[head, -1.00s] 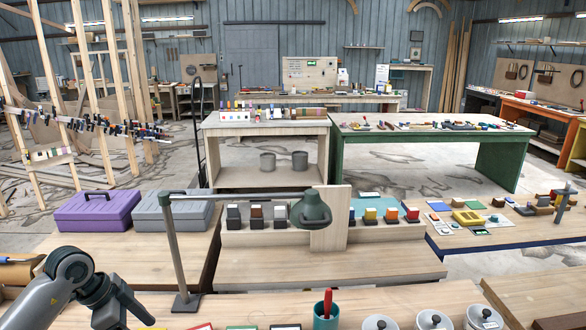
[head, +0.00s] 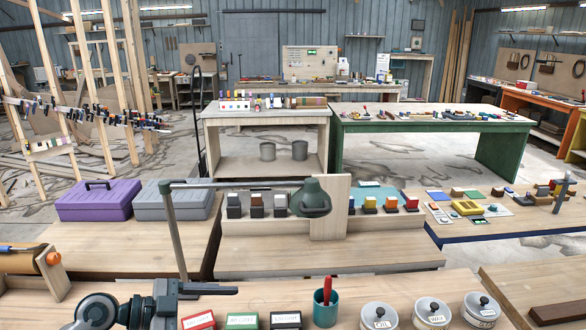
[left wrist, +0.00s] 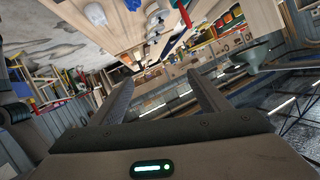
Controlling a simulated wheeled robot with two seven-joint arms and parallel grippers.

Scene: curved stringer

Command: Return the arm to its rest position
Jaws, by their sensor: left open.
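My left arm (head: 150,308) shows at the lower left of the head view, low over the front bench and in front of the lamp post. A dark bar reaching right from it near the lamp's foot looks like part of its gripper, but the jaws cannot be made out there. In the left wrist view my left gripper (left wrist: 162,92) is open, its two fingers wide apart with nothing between them. That view is strongly tilted, with benches and floor beyond the fingers. My right gripper is in neither view.
A desk lamp (head: 312,198) arches over the middle bench. On the front bench stand red (head: 198,321), green (head: 242,320) and black boxes (head: 286,320), a teal cup (head: 326,308) and lidded canisters (head: 379,317). Purple (head: 98,201) and grey toolboxes (head: 178,202) stand behind left.

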